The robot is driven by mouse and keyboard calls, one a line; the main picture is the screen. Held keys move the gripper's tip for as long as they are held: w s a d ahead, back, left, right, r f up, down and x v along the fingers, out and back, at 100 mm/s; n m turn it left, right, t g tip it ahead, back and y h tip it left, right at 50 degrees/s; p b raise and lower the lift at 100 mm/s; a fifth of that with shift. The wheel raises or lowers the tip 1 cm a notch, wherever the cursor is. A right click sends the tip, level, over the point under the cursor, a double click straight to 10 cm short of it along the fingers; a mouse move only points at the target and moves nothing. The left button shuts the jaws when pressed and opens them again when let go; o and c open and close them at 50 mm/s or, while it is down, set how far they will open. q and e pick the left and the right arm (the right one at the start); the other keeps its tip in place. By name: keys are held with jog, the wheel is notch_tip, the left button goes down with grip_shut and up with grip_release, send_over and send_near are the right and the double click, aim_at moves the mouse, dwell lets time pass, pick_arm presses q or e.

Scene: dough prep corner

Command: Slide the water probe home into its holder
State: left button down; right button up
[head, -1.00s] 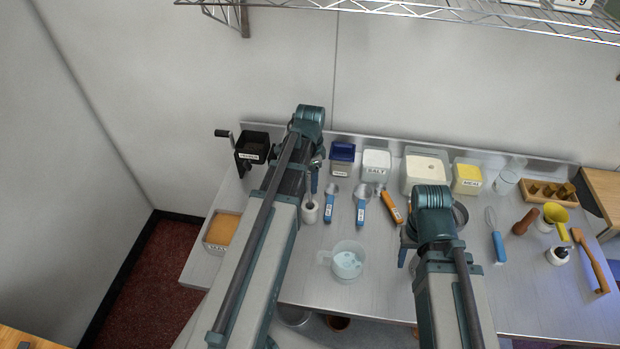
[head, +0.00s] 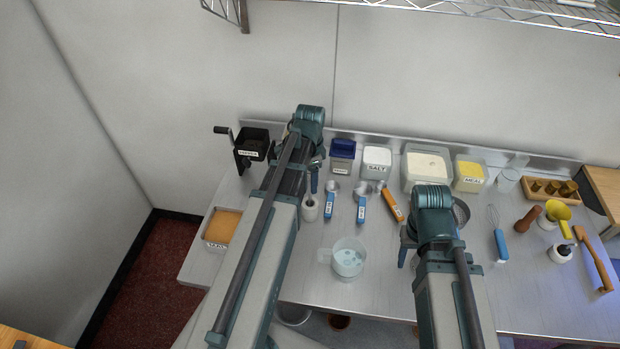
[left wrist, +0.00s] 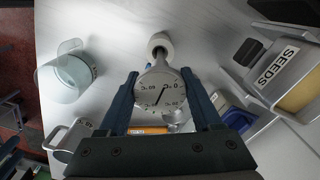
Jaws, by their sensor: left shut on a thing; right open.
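The water probe (left wrist: 162,92) has a round white dial with a dark needle, and it shows in the left wrist view between my fingers. My left gripper (left wrist: 160,80) is shut on it; in the head view the gripper (head: 314,180) is partly behind my own arm. The holder is a small white cylinder (head: 310,210) on the table, just below the left gripper. In the left wrist view the holder (left wrist: 165,39) shows a dark opening just beyond the dial. The dial hides most of the stem, so I cannot tell how deep it sits. My right gripper (head: 404,255) is open and empty.
A seeds tub (head: 221,228) is at the left edge. Bare table lies around the jug.

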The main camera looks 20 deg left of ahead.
pick_arm(q)
jog(key=shift+f+b, duration=1)
jog(key=shift+f, duration=0.1)
grip_release()
notch_tip(320, 180, up, 8)
jog(key=p, duration=0.8)
jog(key=shift+r, duration=0.15)
jog(key=shift+s, duration=0.1)
dwell(0.5)
